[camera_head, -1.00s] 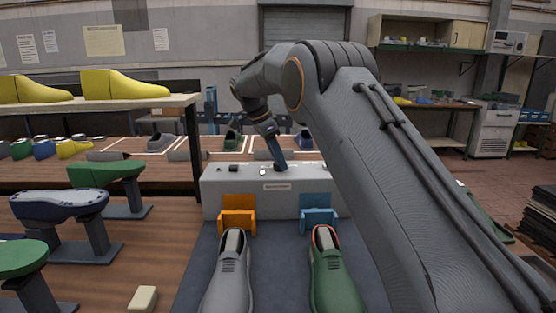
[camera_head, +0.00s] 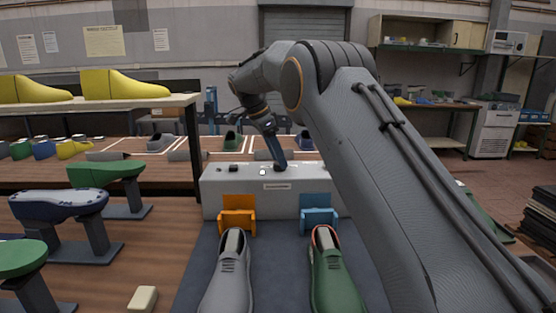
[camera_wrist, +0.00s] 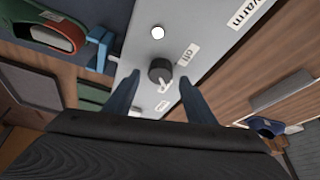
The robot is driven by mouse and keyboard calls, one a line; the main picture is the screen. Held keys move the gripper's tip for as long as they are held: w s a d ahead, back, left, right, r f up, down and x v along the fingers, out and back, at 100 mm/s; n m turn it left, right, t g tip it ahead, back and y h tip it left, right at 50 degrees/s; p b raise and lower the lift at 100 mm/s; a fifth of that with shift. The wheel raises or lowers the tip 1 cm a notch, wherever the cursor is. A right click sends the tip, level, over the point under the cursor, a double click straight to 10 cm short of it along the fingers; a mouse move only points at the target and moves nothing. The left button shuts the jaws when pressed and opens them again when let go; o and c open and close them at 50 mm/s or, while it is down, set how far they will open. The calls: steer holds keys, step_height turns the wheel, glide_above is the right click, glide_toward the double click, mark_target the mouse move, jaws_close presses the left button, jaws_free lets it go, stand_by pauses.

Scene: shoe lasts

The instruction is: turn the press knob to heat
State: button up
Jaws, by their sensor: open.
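The grey press box (camera_head: 225,187) stands at the back of the mat; its top panel (camera_wrist: 195,20) fills the middle of the wrist view. A dark round knob (camera_wrist: 159,69) with a pale pointer sits on it. The pointer is toward the lower side in the picture, close to a small label (camera_wrist: 163,105) too small to read. An "off" label (camera_wrist: 187,54) and a "warm" label (camera_wrist: 246,14) also show. My gripper (camera_wrist: 157,84) is open, one finger each side of the knob, with no clear contact. In the head view my gripper (camera_head: 279,164) hides the knob.
An orange holder (camera_head: 238,202) and a blue holder (camera_head: 315,200) stand before the box. A grey shoe (camera_head: 229,280) and a green shoe (camera_head: 332,280) lie on the mat. A white round light (camera_wrist: 157,33) is beside the knob. Shoe lasts on stands are at left.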

mark_target(270, 171)
steer(key=b+v, duration=0.1)
steer(key=v, duration=0.5)
steer(key=shift+r, duration=0.35)
steer(key=shift+a, duration=0.1)
